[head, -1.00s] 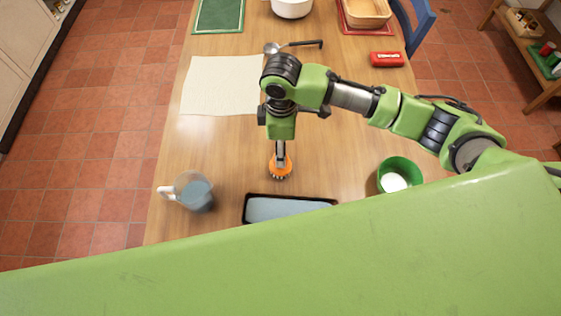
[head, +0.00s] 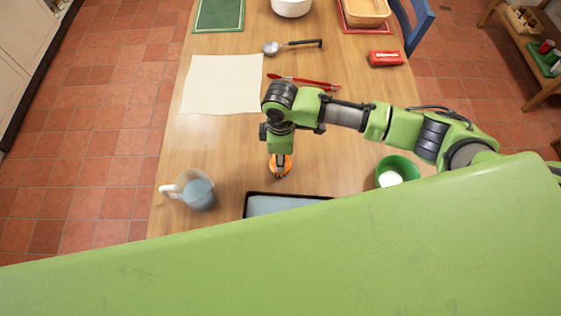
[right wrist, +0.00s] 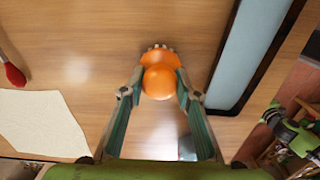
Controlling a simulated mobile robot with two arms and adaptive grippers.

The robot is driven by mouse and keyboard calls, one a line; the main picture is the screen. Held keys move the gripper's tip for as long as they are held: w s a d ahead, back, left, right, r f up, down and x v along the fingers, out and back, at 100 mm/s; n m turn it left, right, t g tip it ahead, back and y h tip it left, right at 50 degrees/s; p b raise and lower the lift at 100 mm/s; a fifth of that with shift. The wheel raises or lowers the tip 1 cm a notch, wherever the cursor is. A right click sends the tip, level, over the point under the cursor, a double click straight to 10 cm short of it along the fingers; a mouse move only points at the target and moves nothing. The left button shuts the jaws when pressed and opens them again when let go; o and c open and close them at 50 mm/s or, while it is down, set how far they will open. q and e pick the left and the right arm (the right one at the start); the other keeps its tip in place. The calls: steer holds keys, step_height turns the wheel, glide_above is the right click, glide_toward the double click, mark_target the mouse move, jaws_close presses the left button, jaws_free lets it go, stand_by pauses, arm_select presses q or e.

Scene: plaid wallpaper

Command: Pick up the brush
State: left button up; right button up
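The brush (head: 280,170) is orange and stands on the wooden table. In the right wrist view it shows a round orange knob (right wrist: 159,82) above a wider base with pale bristles at its edge. My right gripper (head: 281,155) points down at the brush from above. In the right wrist view its fingers (right wrist: 160,80) straddle the knob, one on each side and very close to it. I cannot tell whether they press on it. My left gripper is not in view.
A jug (head: 197,192) stands left of the brush, a dark-rimmed tray (head: 262,194) in front, and a green bowl (head: 404,167) to the right.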

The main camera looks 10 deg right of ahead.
steer(key=shift+r, duration=0.15)
steer(key=shift+r, duration=0.2)
step_height(320, 180, up, 2)
steer(key=shift+r, duration=0.1)
steer(key=s+a+r+b, duration=0.2)
steer(key=s+a+r, duration=0.7)
steer(key=s+r, duration=0.1)
steer(key=shift+s+a+b, duration=0.15)
steer(key=shift+s+b, duration=0.15)
steer(key=shift+b, duration=0.1)
